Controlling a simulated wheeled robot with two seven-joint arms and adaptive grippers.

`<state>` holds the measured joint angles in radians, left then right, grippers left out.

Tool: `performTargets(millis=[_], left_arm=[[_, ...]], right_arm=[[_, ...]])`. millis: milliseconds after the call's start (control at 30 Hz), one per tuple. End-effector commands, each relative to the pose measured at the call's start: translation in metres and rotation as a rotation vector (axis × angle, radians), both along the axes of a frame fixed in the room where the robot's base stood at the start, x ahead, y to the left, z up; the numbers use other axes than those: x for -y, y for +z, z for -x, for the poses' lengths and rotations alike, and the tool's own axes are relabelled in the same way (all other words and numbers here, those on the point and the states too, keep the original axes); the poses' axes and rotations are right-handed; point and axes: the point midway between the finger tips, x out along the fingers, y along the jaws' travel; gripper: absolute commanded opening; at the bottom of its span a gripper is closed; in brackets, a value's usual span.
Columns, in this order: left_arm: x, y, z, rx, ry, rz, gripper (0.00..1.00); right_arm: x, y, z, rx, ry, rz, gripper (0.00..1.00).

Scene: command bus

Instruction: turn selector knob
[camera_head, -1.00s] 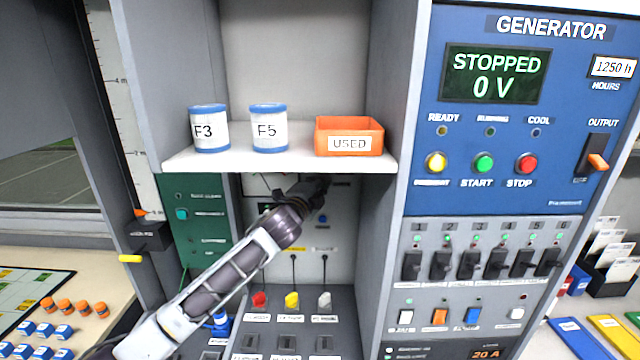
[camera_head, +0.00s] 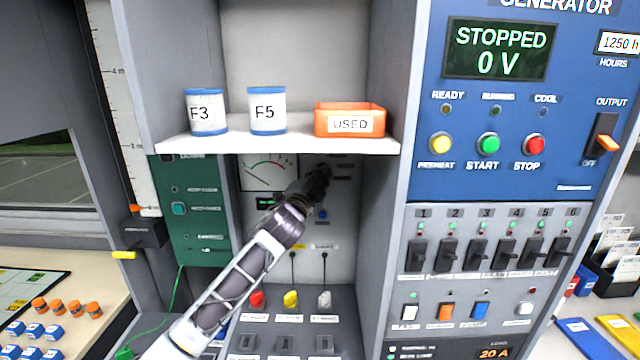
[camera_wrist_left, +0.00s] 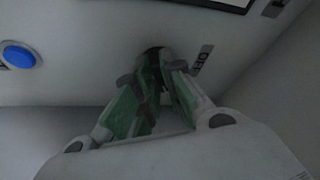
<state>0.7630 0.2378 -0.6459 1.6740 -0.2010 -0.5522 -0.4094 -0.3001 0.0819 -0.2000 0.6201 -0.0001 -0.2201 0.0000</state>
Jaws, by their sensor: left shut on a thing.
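My left gripper (camera_head: 318,182) reaches up under the shelf to the grey meter panel, at its upper right. In the left wrist view its green-lined fingers (camera_wrist_left: 155,90) are shut on the dark selector knob (camera_wrist_left: 154,54), beside a small label reading OFF (camera_wrist_left: 202,60). The fingers hide most of the knob, so I cannot tell its pointing direction. In the head view the gripper and wrist cover the knob. My right gripper is not in view.
The shelf (camera_head: 280,146) is just above my left gripper and carries two cans and an orange USED bin (camera_head: 350,120). A blue button (camera_wrist_left: 18,56) sits near the knob. The cabinet wall (camera_head: 385,215) is close on the right. Plugs (camera_head: 291,299) with cords are below.

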Motion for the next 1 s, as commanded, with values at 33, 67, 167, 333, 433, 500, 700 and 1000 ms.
performTargets(millis=[33, 67, 167, 333, 433, 500, 700, 1000], left_arm=[[0.001, -0.006, 0.000, -0.003, -0.002, 0.024, 0.00], [0.001, -0.006, 0.000, -0.002, -0.001, 0.037, 0.00], [0.001, -0.006, 0.000, -0.003, -0.001, 0.080, 0.00], [0.002, -0.007, 0.000, -0.003, -0.001, 0.157, 0.00], [0.002, -0.007, 0.000, -0.004, -0.002, 0.201, 0.00], [0.002, -0.007, 0.000, -0.004, -0.001, 0.234, 0.00], [0.003, -0.008, 0.000, -0.004, -0.002, 0.319, 0.00], [0.003, -0.007, 0.000, -0.005, 0.000, 0.403, 0.00]], right_arm=[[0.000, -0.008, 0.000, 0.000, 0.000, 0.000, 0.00], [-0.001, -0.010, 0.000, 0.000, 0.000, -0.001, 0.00], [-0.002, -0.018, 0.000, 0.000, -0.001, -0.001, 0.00], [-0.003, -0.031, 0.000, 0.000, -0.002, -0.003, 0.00], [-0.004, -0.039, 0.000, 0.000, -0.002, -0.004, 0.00], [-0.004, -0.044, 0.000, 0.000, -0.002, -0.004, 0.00], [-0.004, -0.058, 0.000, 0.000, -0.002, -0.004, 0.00], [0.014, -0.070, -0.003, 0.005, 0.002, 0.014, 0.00]])
